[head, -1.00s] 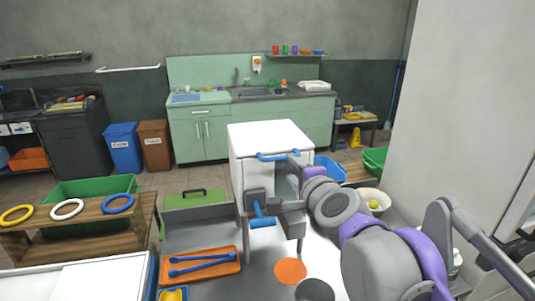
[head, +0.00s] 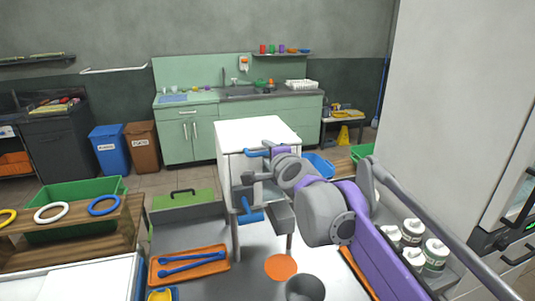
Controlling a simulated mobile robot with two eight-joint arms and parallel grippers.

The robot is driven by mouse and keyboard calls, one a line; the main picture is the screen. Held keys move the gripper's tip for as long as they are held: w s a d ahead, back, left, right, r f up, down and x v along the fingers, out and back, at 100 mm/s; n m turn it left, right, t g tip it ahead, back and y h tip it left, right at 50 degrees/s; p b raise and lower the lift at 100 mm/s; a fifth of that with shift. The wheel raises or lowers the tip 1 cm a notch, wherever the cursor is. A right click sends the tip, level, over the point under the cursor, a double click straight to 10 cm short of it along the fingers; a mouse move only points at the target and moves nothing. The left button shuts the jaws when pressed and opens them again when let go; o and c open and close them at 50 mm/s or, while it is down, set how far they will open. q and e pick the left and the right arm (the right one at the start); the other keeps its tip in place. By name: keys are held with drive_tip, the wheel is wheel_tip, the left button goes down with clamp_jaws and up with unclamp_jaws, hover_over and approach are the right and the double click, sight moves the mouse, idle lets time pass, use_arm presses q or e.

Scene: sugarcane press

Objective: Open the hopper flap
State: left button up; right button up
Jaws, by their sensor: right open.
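The white press housing (head: 255,131) stands on grey legs in the middle of the head view. A blue bar handle (head: 256,153) is at the top of its front; I take it to belong to the hopper flap, whose panel I cannot make out clearly. A second blue handle (head: 250,215) is lower on the front. My right gripper (head: 247,179) is open in front of the housing, just below the upper handle and above the lower one. I cannot tell whether it touches either. My right wrist partly hides the housing's right side. My left gripper is out of view.
An orange tray (head: 188,268) with blue tongs lies left of the press. A dark grey pot (head: 305,288) and an orange disc (head: 281,267) are in front. Several white bottles (head: 412,231) stand at the right beside my arm. A wooden ring stand (head: 85,238) is at left.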

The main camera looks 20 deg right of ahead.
clamp_jaws()
idle(1.3)
